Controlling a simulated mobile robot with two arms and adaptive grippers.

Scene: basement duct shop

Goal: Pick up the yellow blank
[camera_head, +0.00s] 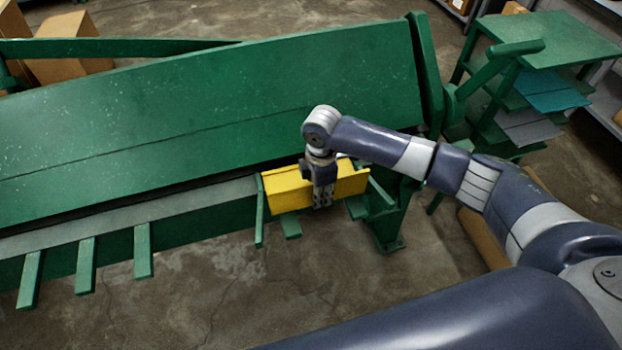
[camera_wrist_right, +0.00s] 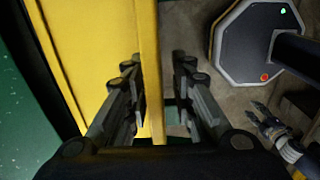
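The yellow blank (camera_head: 289,192) is a bent yellow sheet at the right end of the green bending machine's front edge. In the right wrist view the yellow blank (camera_wrist_right: 95,50) fills the upper left, and its flange runs down between my fingers. My right gripper (camera_head: 322,200) is over the blank, pointing down. In the wrist view the right gripper (camera_wrist_right: 163,105) is open around the flange, with a visible gap to the right finger. My left gripper (camera_wrist_right: 266,122) shows small and dark at the right of the wrist view; its finger opening is unclear.
The green machine (camera_head: 220,90) spans the left and middle, with several support arms (camera_head: 86,265) jutting forward. A green shelf stand (camera_head: 550,38) holds sheets at the upper right. Cardboard boxes (camera_head: 68,65) stand at the upper left. The concrete floor in front is mostly clear.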

